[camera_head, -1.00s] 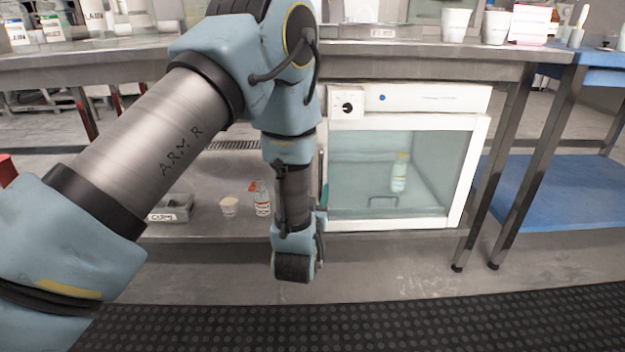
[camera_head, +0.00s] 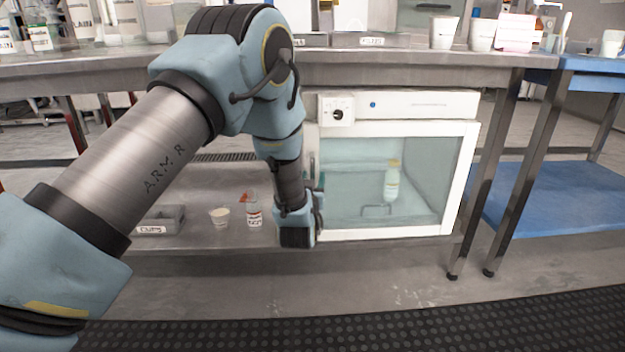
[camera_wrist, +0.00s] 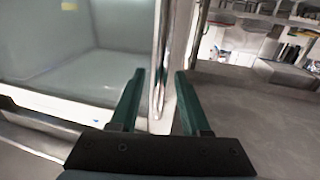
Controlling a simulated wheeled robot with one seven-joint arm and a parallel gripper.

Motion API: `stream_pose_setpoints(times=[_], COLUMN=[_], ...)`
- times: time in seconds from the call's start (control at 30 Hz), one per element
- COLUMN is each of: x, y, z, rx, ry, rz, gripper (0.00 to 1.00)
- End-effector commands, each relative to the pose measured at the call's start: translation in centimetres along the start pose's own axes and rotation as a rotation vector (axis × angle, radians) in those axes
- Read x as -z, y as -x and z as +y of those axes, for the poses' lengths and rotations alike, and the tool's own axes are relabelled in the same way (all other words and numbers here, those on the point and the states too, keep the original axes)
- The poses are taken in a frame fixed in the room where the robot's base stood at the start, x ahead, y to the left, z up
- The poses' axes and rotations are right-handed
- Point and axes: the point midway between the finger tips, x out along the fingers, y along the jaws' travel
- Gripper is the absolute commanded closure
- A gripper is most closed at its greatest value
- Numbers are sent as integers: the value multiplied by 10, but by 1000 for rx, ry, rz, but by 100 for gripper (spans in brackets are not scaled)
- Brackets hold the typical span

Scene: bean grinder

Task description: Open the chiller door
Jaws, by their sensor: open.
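The chiller (camera_head: 400,104) is a white box under the metal bench, with a glass-fronted door (camera_head: 457,185) that looks shut. A bottle with a yellow cap (camera_head: 391,182) shows behind the glass. The door's upright metal bar handle (camera_wrist: 160,85) is at the door's left edge. My gripper (camera_wrist: 159,76) is open, with its two green fingers on either side of the handle. I cannot tell whether either finger touches it. In the head view my wrist is at the chiller's lower left, and my arm hides part of that edge.
A grey box (camera_head: 160,222), a small cup (camera_head: 219,217) and a bottle (camera_head: 254,210) stand on the shelf left of the chiller. Bench legs (camera_head: 490,170) stand to its right. The floor in front (camera_head: 400,285) is clear.

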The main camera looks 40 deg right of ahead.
Motion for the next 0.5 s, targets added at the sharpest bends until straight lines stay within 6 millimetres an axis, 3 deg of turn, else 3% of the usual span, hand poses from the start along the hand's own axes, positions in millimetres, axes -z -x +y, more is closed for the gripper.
stream_pose_setpoints(times=[0.07,0.4,0.5], x=[0,0,0], y=[0,0,0], z=[0,0,0], rx=[0,0,0], ry=[0,0,0], rz=[0,0,0], gripper=[60,98,100])
